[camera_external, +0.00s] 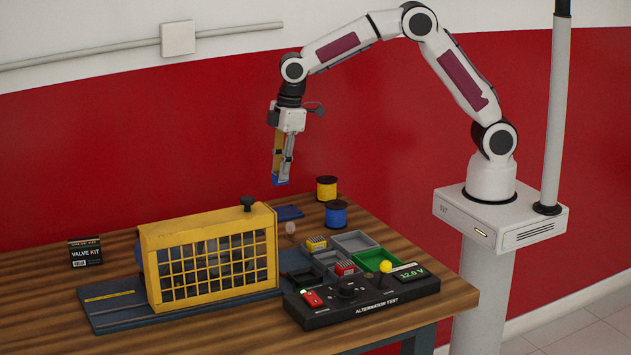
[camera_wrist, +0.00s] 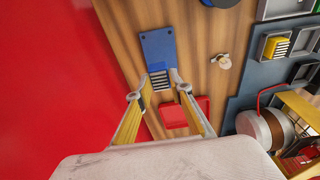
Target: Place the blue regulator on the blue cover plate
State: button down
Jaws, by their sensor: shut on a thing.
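My gripper (camera_external: 281,178) is above the back of the bench, shut on the blue regulator (camera_external: 280,181). In the wrist view, the regulator's dark ribbed face (camera_wrist: 160,81) shows between the fingertips (camera_wrist: 161,76) of my gripper. The blue cover plate (camera_external: 288,213) lies flat on the wooden bench behind the yellow cage. It is a blue rectangle with small corner holes in the wrist view (camera_wrist: 157,46). The regulator overlaps the plate's near end in that view, but the external view shows it raised well above the bench, apart from the plate.
A red plate (camera_wrist: 185,112) lies near the blue one. A yellow mesh cage (camera_external: 208,260) stands in front. Blue (camera_external: 336,214) and yellow (camera_external: 327,188) spools stand to the right. Parts trays (camera_external: 355,241) and an alternator test panel (camera_external: 375,302) are nearer. A red wall rises behind.

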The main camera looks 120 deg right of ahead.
jog(key=shift+f, duration=0.1)
jog(key=shift+f, duration=1.9)
jog(key=shift+f, duration=2)
jog(key=c, duration=1.8)
grip_release()
jog(key=shift+f, duration=0.1)
